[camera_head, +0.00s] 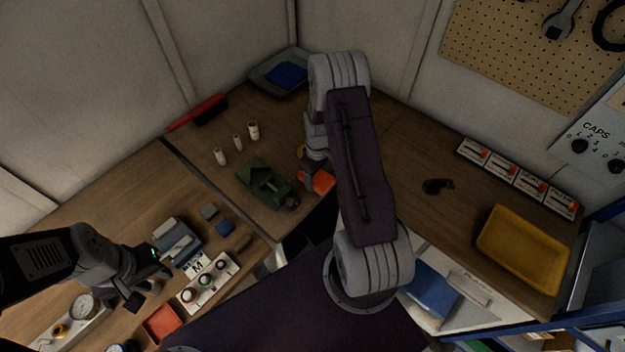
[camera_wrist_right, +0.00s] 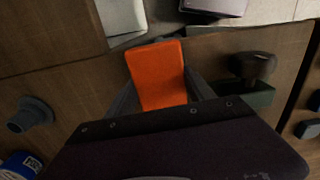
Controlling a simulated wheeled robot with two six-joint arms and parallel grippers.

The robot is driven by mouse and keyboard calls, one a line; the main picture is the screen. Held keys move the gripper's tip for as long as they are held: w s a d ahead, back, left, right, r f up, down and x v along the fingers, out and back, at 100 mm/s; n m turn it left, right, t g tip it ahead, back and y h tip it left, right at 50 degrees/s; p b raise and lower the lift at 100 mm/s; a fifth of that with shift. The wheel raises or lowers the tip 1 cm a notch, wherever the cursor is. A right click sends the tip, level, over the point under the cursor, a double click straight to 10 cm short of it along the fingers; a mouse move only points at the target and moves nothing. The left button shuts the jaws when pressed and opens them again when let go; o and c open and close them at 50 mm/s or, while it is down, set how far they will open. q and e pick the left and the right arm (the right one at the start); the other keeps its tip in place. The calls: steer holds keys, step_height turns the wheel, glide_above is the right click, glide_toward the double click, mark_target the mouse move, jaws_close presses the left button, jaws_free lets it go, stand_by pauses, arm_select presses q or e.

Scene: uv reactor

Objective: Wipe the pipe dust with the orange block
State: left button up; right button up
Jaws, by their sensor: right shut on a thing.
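The orange block (camera_wrist_right: 157,72) sits between the two fingers of my right gripper (camera_wrist_right: 160,98), which is shut on it. In the head view the block (camera_head: 322,181) shows beside my right arm, over the front edge of the wooden bench. A dark pipe-like fitting (camera_head: 437,186) lies on the bench to the right of the arm. A flanged grey piece (camera_wrist_right: 30,115) stands at the left in the wrist view. A green fixture (camera_head: 263,183) with a dark round end stands left of the block. I cannot make out dust. My left gripper (camera_head: 146,278) appears open and empty, low over the left bench.
A button box (camera_head: 207,284), a gauge (camera_head: 82,307) and a red tray (camera_head: 162,324) are near my left gripper. A yellow tray (camera_head: 523,248) and a row of boxes (camera_head: 518,177) stand right.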

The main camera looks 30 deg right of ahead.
mark_target(323, 170)
steer(key=shift+w+d, duration=0.25)
steer(key=shift+d, duration=0.5)
steer(key=shift+w+d, duration=0.2)
steer(key=shift+d, duration=0.55)
steer(key=shift+w+d, duration=0.15)
steer(key=shift+d, duration=0.35)
step_height(323, 170, up, 6)
steer(key=p, duration=0.4)
step_height(323, 170, up, 3)
steer(key=p, duration=0.3)
steer(key=shift+r, duration=0.15)
steer(key=shift+f, duration=0.2)
